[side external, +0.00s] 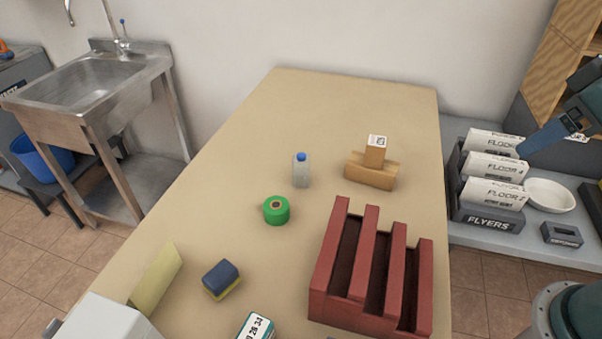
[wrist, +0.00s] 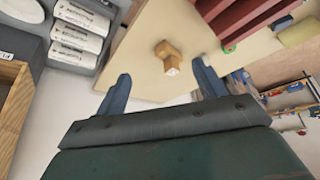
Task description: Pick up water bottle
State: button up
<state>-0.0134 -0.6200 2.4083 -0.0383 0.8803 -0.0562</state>
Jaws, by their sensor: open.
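The water bottle (side external: 301,171) is small and clear with a blue cap. It stands upright on the tan table, left of the cardboard boxes, in the side external view. I cannot make it out in the wrist view. My gripper (wrist: 161,85) is open and empty in the wrist view, its two blue fingers spread wide. In the side external view only part of it shows at the right edge, beyond the table and well away from the bottle.
Stacked cardboard boxes (side external: 370,175) stand right of the bottle. A green tape roll (side external: 276,210) lies in front of it. A red slotted rack (side external: 372,270) stands at the front right. The table (side external: 340,100) is bare behind the bottle. Flyer trays (side external: 487,215) stand on the right.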

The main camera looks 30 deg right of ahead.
jog(key=w+a+n, duration=0.3)
jog(key=w, duration=0.7)
jog(key=n+g+y, duration=0.3)
jog(key=n+y, duration=0.1)
jog(key=n, duration=0.4)
send_over(308, 160)
jog(key=s+d, duration=0.2)
jog(key=d, duration=0.1)
notch_tip(308, 160, down, 14)
jog(key=shift+f, duration=0.15)
jog(key=shift+d+f, duration=0.1)
jog(key=shift+h, duration=0.3)
jog(key=x, duration=0.7)
jog(key=shift+w+f, duration=0.1)
jog(key=shift+f, duration=0.2)
jog(key=shift+w+a+f, duration=0.1)
jog(key=shift+a+f, duration=0.1)
jog(key=shift+f, duration=0.15)
jog(key=shift+f, duration=0.1)
jog(key=shift+x, duration=2.5)
